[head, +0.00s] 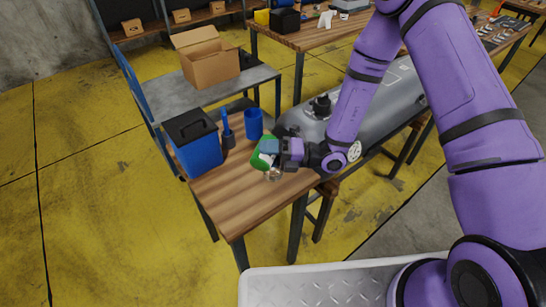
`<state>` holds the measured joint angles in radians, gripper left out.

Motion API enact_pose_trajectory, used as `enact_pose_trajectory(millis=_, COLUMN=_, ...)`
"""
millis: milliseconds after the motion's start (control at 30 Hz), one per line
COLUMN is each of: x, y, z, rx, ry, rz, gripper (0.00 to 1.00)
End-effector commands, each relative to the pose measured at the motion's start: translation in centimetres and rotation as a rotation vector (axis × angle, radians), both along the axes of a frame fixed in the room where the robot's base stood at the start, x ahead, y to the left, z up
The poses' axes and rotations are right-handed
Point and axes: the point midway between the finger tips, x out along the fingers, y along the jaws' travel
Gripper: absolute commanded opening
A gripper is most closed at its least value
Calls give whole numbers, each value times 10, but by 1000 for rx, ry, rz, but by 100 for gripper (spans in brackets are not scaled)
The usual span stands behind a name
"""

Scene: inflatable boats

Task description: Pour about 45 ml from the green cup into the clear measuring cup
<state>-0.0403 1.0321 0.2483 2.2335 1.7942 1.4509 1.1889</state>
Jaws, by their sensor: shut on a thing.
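My gripper (271,150) is over the small wooden table and is shut on the green cup (261,159). The cup looks tilted, partly covered by the gripper. A small clear vessel, which looks like the clear measuring cup (273,175), shows just below and beside the green cup, near the table's right side. I cannot tell whether the two touch. No liquid or stream can be made out at this size, nor any level in the measuring cup.
On the wooden table (240,208) stand a blue bin with a black lid (194,143), a dark holder with a blue-handled tool (228,134) and a blue cup (253,124). A grey inflatable boat (385,105) lies to the right. The table's front is clear.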

Motion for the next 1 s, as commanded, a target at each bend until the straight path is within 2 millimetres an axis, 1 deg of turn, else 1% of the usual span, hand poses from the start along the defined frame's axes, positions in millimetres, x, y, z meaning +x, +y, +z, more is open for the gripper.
enact_pose_trajectory(millis=1000, x=2, y=-1, z=5, rx=46, ry=96, rz=0, gripper=34)
